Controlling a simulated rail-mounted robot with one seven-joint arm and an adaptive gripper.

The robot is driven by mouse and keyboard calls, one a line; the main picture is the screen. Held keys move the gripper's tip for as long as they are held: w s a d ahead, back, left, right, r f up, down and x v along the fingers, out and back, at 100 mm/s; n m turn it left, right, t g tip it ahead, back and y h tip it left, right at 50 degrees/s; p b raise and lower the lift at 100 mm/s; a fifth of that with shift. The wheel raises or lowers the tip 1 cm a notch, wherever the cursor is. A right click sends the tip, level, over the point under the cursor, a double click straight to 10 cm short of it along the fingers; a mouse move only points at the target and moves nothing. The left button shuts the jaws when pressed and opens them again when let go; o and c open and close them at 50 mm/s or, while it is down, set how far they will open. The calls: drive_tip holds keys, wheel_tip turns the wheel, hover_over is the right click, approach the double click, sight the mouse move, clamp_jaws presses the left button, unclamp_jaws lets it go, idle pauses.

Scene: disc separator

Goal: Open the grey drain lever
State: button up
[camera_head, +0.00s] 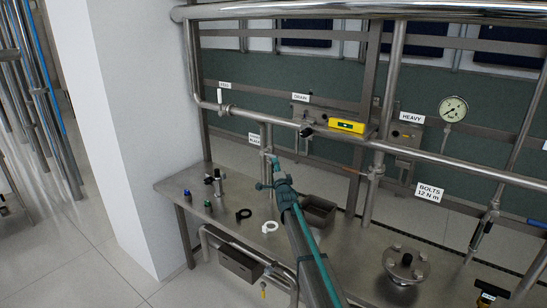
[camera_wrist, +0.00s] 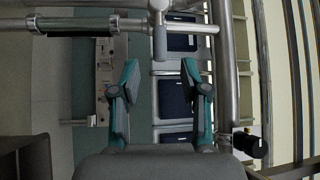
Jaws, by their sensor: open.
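My gripper (camera_head: 273,163) is raised over the steel bench, in front of the pipework below the drain label (camera_head: 301,97). In the wrist view my gripper (camera_wrist: 159,72) has its two teal fingers spread wide, with nothing between the pads. A light grey, rounded lever-like part (camera_wrist: 160,42) hangs from a pipe fitting just beyond the fingertips, roughly midway between them. It appears apart from both fingers. It may be the grey drain lever, but I cannot tell for sure. In the head view my gripper and arm partly cover this area.
A horizontal pipe (camera_head: 470,161) crosses the rack. A yellow level (camera_head: 347,126) sits near it. Small fittings, a black ring (camera_head: 243,214) and a white ring (camera_head: 270,227) lie on the bench (camera_head: 170,187). A bolted flange (camera_head: 406,265) is at right.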

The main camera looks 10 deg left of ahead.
sight(273, 156)
drive_tip(key=p+x, duration=0.3)
drive_tip(key=x, duration=0.4)
drive_tip(key=shift+w+a+r, duration=0.1)
drive_tip(key=shift+w, duration=0.1)
drive_tip(key=shift+w+a, duration=0.15)
drive_tip(key=shift+w, duration=0.35)
clamp_jaws()
